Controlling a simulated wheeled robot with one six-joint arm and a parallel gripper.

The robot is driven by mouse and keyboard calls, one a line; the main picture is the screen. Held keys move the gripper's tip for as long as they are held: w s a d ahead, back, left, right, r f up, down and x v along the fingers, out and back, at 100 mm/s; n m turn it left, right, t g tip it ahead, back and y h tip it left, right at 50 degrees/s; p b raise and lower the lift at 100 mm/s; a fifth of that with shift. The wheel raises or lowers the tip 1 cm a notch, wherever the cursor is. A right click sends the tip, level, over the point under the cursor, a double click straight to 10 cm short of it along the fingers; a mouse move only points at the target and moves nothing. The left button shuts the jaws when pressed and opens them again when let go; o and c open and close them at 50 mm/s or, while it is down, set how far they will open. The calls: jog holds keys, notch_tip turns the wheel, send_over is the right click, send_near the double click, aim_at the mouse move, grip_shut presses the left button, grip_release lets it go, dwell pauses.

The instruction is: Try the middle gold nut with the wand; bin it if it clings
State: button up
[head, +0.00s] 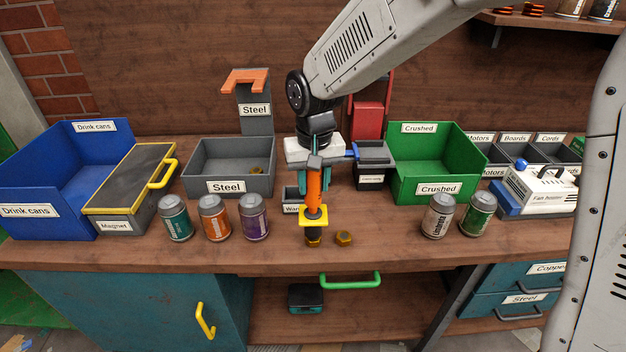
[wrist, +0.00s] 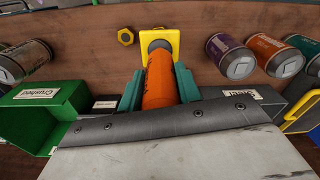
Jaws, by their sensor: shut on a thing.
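My gripper (head: 313,181) is shut on the orange wand (head: 314,194) and holds it upright, tip down, over the front of the bench. The wand has a yellow guard (head: 314,216) and a dark tip below it. A gold nut (head: 314,242) is right under the tip; I cannot tell whether it clings or only lies there. Another gold nut (head: 344,238) lies just to the right on the bench, also visible in the wrist view (wrist: 125,36). A gold nut (head: 257,170) lies in the grey Steel bin (head: 228,187).
Left of the wand stand teal (head: 174,218), orange (head: 214,217) and purple (head: 253,216) cans. A silver can (head: 438,216) and a green can (head: 478,214) stand right. Behind are the blue Drink cans bin (head: 40,205) and green Crushed bin (head: 425,187).

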jog(key=shift+f, duration=0.55)
dwell(0.6)
dwell(0.4)
